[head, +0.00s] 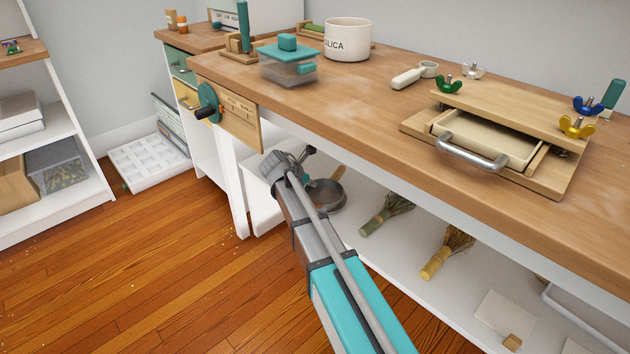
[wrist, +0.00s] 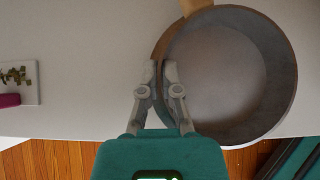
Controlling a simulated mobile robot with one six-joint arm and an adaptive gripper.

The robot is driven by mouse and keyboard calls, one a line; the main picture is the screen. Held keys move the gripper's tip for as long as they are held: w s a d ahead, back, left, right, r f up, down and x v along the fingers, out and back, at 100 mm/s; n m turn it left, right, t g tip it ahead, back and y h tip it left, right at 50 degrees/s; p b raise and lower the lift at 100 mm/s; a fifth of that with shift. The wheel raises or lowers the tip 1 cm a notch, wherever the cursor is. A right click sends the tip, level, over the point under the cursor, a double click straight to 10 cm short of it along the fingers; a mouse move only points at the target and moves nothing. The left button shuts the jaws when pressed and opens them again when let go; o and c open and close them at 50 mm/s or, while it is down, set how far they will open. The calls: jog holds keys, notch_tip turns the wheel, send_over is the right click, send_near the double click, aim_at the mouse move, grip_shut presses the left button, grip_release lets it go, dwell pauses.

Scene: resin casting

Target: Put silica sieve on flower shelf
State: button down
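The silica sieve, a round grey pan with a wooden-coloured rim side and handle, shows in the wrist view (wrist: 235,80) and in the head view (head: 328,196), partly behind my arm. It is at the white lower shelf under the bench; I cannot tell whether it touches the shelf. My gripper (wrist: 162,76) has its fingertips close together on either side of the sieve's left rim, with the wall between them. The white lower shelf (head: 400,245) also carries dried bundles, green (head: 385,213) and straw-coloured (head: 447,252).
The wooden bench top (head: 390,110) overhangs the lower shelf. On it are a SILICA pot (head: 347,40), a teal-lidded box (head: 288,68), a scoop (head: 407,78) and a wooden press (head: 490,140). A white rack (head: 85,195) stands at the left. Open floor (head: 150,270) lies between.

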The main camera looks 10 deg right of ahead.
aim_at(317, 180)
jog(key=shift+w+d, duration=0.75)
jog(key=shift+d, duration=0.2)
jog(key=shift+w+d+f, duration=0.1)
jog(key=shift+w+d, duration=0.1)
jog(key=shift+d, duration=0.05)
jog(key=shift+f+b, duration=0.2)
jog(key=shift+b, duration=0.1)
jog(key=shift+f, duration=0.1)
jog(key=c, duration=0.8)
grip_release()
jog(key=shift+s, duration=0.1)
jog(key=shift+p+v, duration=0.65)
jog(key=shift+v, duration=0.25)
jog(key=s+a, duration=0.7)
jog(key=a, duration=0.2)
jog(key=shift+a, duration=0.2)
